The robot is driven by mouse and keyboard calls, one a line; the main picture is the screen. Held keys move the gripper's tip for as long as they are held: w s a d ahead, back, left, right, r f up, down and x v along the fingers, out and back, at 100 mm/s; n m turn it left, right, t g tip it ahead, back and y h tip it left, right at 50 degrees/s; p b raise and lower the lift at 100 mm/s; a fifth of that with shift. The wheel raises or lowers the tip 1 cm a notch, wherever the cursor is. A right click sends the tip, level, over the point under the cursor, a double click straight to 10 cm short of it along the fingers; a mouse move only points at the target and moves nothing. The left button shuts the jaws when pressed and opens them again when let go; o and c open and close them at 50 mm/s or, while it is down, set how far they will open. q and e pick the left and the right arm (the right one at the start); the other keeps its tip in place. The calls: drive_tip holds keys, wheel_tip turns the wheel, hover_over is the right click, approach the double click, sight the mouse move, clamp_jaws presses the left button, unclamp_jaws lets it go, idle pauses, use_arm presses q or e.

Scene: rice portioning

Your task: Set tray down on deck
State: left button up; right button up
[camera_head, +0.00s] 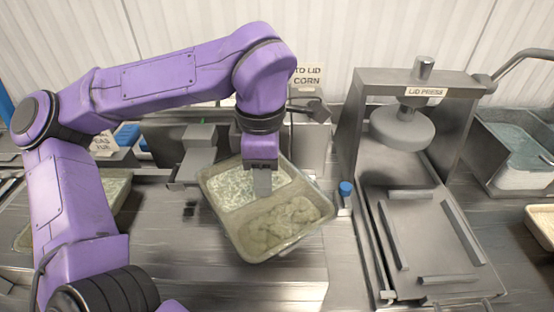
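A clear two-compartment tray (243,237) is in the middle of the head view, turned at an angle. Its far compartment holds white rice (250,188) and its near one a lumpy beige food (280,222). My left gripper (262,190) reaches down from above and appears shut on the tray's middle divider; its fingertips are partly hidden. The tray overhangs the brushed metal deck (250,285); I cannot tell whether it touches it. My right gripper is not in view.
A lid press (425,92) with a round head stands to the right, its base carrying several guide bars (447,279). A blue-capped post (346,188) is close to the tray's right edge. Another filled tray (115,192) lies at left. The near deck is clear.

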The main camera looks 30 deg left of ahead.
use_arm(q)
drive_tip(key=shift+w+a+f, duration=0.1)
drive_tip(key=shift+w+f, duration=0.05)
drive_tip(key=shift+w, duration=0.05)
drive_tip(key=shift+s+f+b, duration=0.2)
drive_tip(key=shift+f+b, duration=0.3)
drive_tip(key=shift+b, duration=0.2)
drive_tip(key=shift+o, duration=0.2)
drive_tip(key=f+b, duration=0.2)
drive_tip(key=b, duration=0.1)
drive_tip(key=shift+w+d+f, duration=0.1)
drive_tip(key=shift+d+f, duration=0.1)
drive_tip(key=shift+f, duration=0.15)
drive_tip(key=shift+f+b, duration=0.35)
drive_tip(key=shift+f, duration=0.3)
drive_tip(key=shift+o, duration=0.2)
drive_tip(key=shift+s+a+f, duration=0.1)
drive_tip(key=shift+s+f, duration=0.15)
